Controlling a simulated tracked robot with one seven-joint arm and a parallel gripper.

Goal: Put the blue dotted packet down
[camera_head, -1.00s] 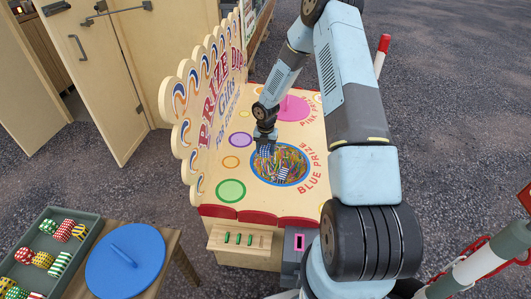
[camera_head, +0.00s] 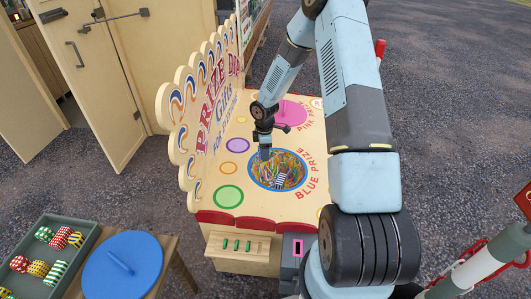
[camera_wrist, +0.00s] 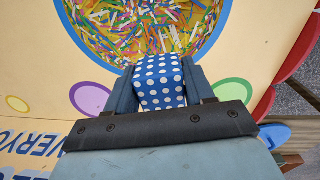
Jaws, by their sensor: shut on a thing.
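The blue packet with white dots (camera_wrist: 160,82) is between the fingers of my gripper (camera_wrist: 161,88) in the wrist view, and the fingers are shut on it. In the head view my gripper (camera_head: 264,152) is over the upper left rim of the blue prize hole, and the packet there is too small to make out clearly. The blue prize hole (camera_head: 251,180) is a round, blue-rimmed opening filled with coloured paper strips. In the wrist view the hole (camera_wrist: 88,52) lies just beyond the packet.
A blue-and-white striped packet (camera_head: 280,181) lies among the strips. A pink lid (camera_head: 290,113) covers another hole behind. A blue lid (camera_head: 108,276) rests on a side table at lower left, beside a green tray (camera_head: 84,240) of patterned packets. The scalloped sign board (camera_head: 178,118) stands close left.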

